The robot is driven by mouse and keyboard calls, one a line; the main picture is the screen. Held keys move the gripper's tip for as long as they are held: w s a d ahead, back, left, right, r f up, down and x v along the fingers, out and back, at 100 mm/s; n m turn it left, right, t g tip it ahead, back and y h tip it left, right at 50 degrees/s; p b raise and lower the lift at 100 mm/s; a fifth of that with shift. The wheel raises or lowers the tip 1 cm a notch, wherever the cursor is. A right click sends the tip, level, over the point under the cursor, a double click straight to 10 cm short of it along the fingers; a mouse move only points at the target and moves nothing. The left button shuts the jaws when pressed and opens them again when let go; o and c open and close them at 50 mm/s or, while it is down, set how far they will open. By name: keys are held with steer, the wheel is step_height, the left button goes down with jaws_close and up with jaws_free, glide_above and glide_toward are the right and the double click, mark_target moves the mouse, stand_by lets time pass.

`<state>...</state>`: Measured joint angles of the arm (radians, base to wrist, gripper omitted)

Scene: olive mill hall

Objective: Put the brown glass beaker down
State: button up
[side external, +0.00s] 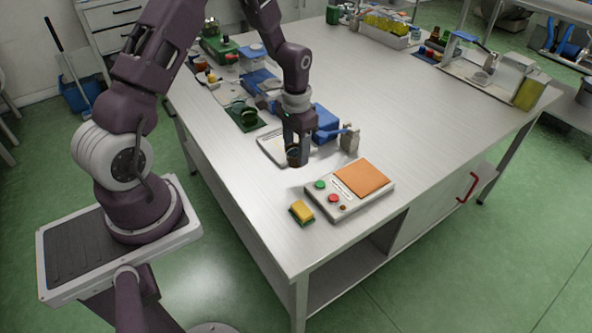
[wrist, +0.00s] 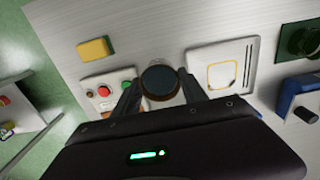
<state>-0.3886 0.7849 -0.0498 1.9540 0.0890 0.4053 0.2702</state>
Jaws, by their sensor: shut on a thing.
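My gripper (side external: 297,151) is shut on the brown glass beaker (side external: 293,157). In the wrist view the beaker (wrist: 160,80) shows as a dark round top between the two fingers of my gripper (wrist: 160,84). In the side view the fingers partly cover it. It is over the worktable (side external: 238,190), between a white panel (side external: 268,146) and a control box (side external: 335,197). I cannot tell whether its base touches the table.
A yellow sponge (side external: 301,212) lies near the control box with its orange pad (side external: 364,179). A blue device (side external: 326,122) and a beige block (side external: 349,139) stand behind my gripper. A green-topped item (side external: 243,115) is farther left. The right half of the table is largely clear.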

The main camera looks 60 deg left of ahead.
mark_target(296, 178)
step_height(296, 178, down, 6)
steer(key=shift+f, duration=0.1)
stand_by(0.4)
steer(key=o, duration=0.8)
